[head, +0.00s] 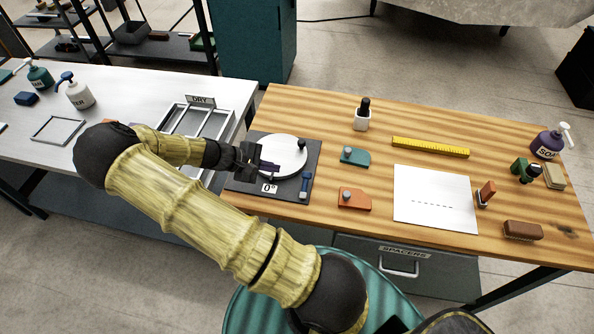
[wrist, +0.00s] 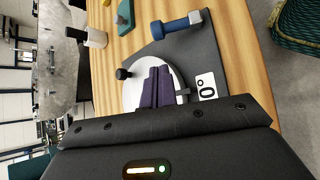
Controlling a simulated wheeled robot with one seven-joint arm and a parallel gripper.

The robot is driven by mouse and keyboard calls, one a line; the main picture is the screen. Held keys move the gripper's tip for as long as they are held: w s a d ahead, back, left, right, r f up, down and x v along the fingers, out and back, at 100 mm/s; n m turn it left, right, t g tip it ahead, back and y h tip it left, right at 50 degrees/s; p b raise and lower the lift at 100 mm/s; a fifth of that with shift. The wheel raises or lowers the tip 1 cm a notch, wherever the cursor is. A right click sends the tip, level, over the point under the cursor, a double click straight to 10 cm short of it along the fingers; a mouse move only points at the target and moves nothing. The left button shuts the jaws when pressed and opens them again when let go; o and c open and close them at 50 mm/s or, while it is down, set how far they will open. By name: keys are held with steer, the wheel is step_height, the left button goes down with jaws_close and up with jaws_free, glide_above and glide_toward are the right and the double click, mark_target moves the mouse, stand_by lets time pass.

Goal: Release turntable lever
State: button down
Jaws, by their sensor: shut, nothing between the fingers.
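The turntable has a white round disc (head: 287,149) on a dark grey base plate (head: 313,150) on the wooden table. A black knob (head: 301,144) stands near the disc's edge. A blue lever (head: 304,184) with a light grey end lies on the plate, right of the disc in the head view; it also shows in the wrist view (wrist: 175,26). A white "0°" label (head: 269,188) sits at the plate's near edge. My gripper (head: 270,168) is over the disc, its purple fingers (wrist: 157,88) shut and empty. It is apart from the lever; contact with the disc cannot be told.
Right of the plate lie a teal piece (head: 354,156), an orange piece (head: 354,198) and a white bottle with a black cap (head: 362,116). A yellow ruler (head: 430,147) and white sheet (head: 434,198) lie farther right. A white table with a "DRY" rack (head: 200,99) stands left.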

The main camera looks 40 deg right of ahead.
mark_target(297, 179)
stand_by(0.3)
steer(key=p+x, duration=0.3)
steer(key=x, duration=0.7)
steer(key=shift+r+m+t+h+b, duration=0.3)
steer(key=shift+h+b, duration=0.1)
steer(key=shift+b, duration=0.25)
stand_by(0.5)
